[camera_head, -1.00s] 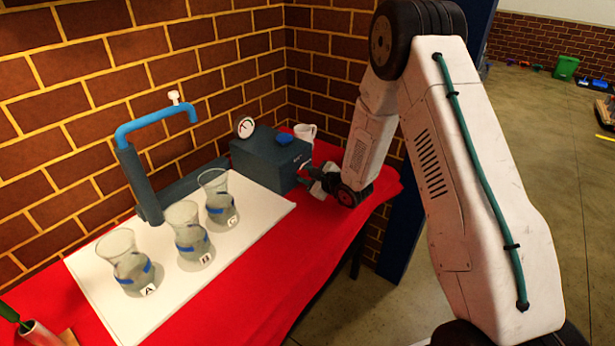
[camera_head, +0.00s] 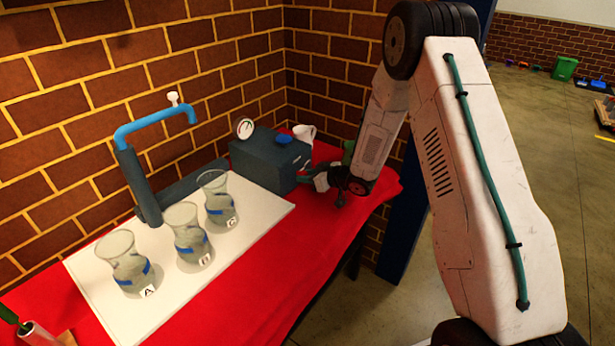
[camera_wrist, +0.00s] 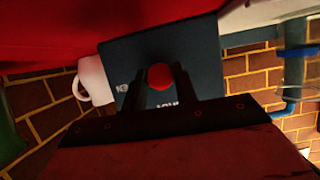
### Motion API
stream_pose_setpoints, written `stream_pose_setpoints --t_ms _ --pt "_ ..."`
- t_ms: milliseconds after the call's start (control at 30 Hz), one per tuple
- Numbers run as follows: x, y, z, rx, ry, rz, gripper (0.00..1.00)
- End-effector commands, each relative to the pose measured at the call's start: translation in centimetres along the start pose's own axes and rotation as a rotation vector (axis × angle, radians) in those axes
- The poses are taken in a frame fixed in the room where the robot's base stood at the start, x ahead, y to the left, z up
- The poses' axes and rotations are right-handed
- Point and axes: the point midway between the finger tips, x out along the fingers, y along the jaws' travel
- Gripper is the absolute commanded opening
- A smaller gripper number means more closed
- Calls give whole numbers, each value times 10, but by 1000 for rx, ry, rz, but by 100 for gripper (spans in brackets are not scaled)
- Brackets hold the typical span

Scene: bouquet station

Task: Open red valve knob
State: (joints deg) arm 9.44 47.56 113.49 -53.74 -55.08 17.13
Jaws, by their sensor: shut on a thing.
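The red valve knob (camera_wrist: 160,76) is a round red piece on the face of a dark grey-blue box with lettering (camera_wrist: 205,55). In the wrist view my gripper (camera_wrist: 161,82) has one dark finger on each side of the knob and is shut on it. In the head view the box (camera_head: 262,160) stands at the back of the table, with a dial (camera_head: 245,129) and a blue piece (camera_head: 284,139) on top. My gripper (camera_head: 306,179) meets its right side there, and the knob is hidden.
Glass vases A (camera_head: 122,259), B (camera_head: 186,230) and C (camera_head: 219,197) stand on a white board (camera_head: 105,285) beside a blue pipe spout (camera_head: 150,123). A white mug (camera_head: 304,133) stands behind the box. The red table's front (camera_head: 270,290) is bare.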

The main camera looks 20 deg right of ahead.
Motion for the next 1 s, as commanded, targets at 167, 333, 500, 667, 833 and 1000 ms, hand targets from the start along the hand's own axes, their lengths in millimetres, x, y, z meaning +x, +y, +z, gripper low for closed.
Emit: stream_pose_setpoints --t_ms 167,333,500,667,833,1000 --pt "0 1 -2 4 4 -1 6" --pt "0 1 -2 4 5 0 6" --pt "0 1 -2 4 4 0 50" --pt "0 1 -1 4 3 -1 50" --pt "-4 1 -1 4 2 0 50" --pt "-29 2 -1 6 3 2 50"
